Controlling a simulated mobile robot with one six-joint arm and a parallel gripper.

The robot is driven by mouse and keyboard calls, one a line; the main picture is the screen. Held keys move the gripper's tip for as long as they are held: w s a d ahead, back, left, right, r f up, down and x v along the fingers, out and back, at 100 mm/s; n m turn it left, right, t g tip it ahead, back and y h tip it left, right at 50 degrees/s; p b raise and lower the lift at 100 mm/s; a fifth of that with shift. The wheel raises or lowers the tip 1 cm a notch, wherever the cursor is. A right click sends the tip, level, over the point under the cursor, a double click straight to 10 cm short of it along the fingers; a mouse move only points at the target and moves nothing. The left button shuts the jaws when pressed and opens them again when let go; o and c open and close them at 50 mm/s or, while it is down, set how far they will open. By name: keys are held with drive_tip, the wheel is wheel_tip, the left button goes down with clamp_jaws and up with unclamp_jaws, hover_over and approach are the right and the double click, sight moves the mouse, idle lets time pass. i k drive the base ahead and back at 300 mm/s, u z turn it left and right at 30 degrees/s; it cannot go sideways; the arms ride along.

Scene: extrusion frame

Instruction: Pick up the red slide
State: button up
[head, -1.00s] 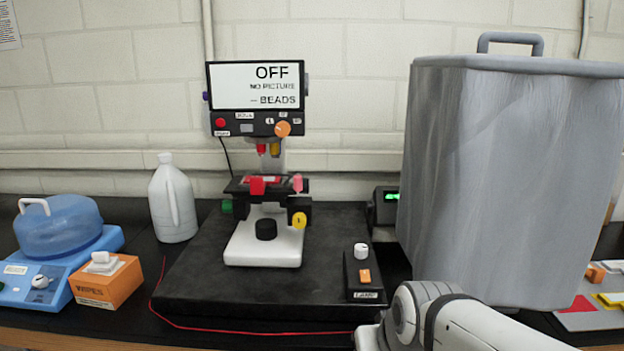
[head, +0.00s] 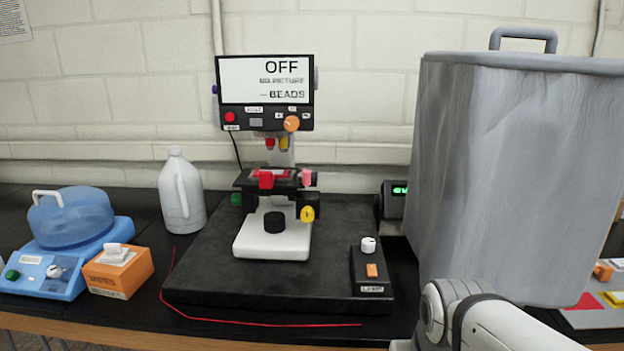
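A flat red piece (head: 587,301) lies on a pale tray (head: 588,319) at the right edge, partly cut off by the grey cover. A red piece with an upright red tab (head: 266,180) is on the stage of the microscope (head: 272,241). I cannot tell for sure which of the two is the red slide. My arm shows at the lower right, in front of the grey cover, but my gripper is out of view.
A tall grey cover (head: 510,180) with a handle stands right of the microscope. A small control box (head: 371,273) is on the black base. A white jug (head: 182,198), an orange wipes box (head: 118,272) and a blue-domed device (head: 68,219) stand left. Yellow and orange pieces are at far right.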

sight(266, 178)
drive_tip(key=z, duration=0.05)
drive_tip(key=k, duration=0.65)
drive_tip(key=u, duration=0.7)
drive_tip(key=i, duration=1.35)
drive_tip(key=z, duration=0.1)
